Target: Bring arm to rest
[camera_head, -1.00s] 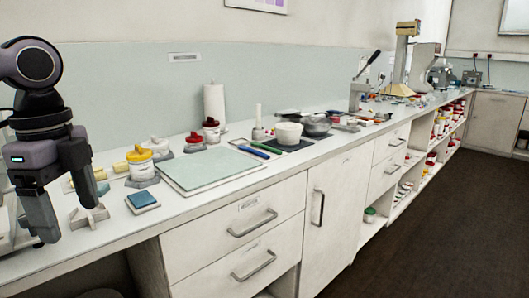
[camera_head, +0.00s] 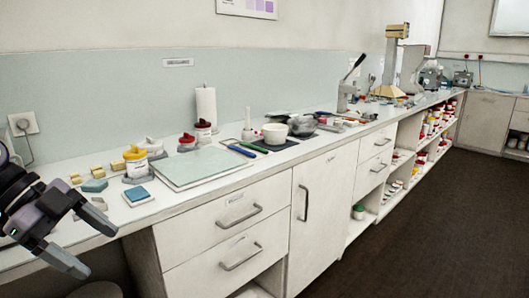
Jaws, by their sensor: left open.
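My left gripper (camera_head: 88,242) is at the lower left of the head view, tilted down toward the right. Its fingers are apart and nothing shows between them. It hangs at the front edge of the white counter (camera_head: 190,203). Part of its arm is cut off by the left picture edge. My right gripper is not in view.
Near the gripper lie a blue-topped block (camera_head: 137,195), a yellow-lidded jar (camera_head: 137,161) and a pale green board (camera_head: 200,167). A white bowl (camera_head: 275,133) stands farther along. Drawers (camera_head: 225,215) front the counter. The dark floor (camera_head: 430,230) at right is clear.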

